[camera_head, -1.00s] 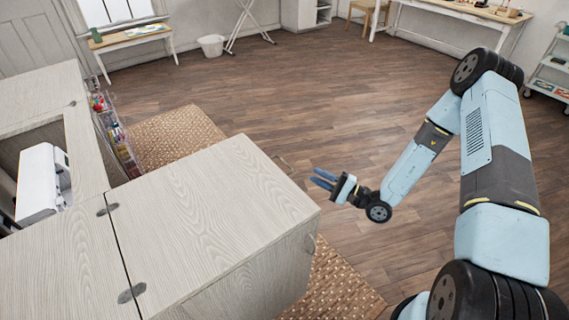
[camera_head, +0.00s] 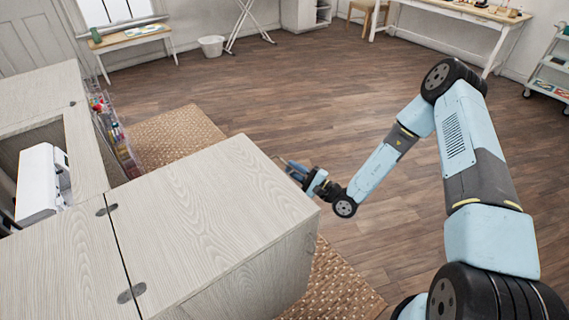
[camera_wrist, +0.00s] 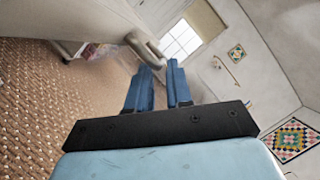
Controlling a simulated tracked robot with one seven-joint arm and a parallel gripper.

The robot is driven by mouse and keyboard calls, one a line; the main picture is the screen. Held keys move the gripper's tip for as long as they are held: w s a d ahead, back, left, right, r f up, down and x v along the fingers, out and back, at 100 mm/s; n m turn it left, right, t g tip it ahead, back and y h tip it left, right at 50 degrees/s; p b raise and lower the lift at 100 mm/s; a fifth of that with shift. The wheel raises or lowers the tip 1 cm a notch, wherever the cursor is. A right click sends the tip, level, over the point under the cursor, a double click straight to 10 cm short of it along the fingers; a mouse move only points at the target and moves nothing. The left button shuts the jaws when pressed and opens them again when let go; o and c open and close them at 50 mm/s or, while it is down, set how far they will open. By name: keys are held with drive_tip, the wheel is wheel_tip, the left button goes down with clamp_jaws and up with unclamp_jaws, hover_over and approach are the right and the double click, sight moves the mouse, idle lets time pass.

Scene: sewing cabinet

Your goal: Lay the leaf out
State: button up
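The pale wood-grain leaf (camera_head: 215,205) lies level at the right of the sewing cabinet (camera_head: 55,265), joined along a seam with two grey oval hinges (camera_head: 132,293). My gripper (camera_head: 289,168) is just beyond the leaf's far right edge, about at the height of its top. Its blue fingers are partly hidden by the leaf. In the wrist view my gripper (camera_wrist: 158,70) has its two fingers apart. A pale curved handle (camera_wrist: 147,47) lies close to the left fingertip. I cannot tell whether they touch. Nothing is seen held.
A white sewing machine (camera_head: 42,183) sits in the cabinet's well. A clear rack of colored items (camera_head: 115,130) hangs at the cabinet's far side. A woven brown rug (camera_head: 175,137) lies beneath. The wooden floor (camera_head: 330,95) beyond is clear. A white bin (camera_head: 211,46) stands at the back.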

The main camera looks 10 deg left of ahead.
sight(284, 162)
drive_tip(key=shift+x, duration=2.05)
clamp_jaws()
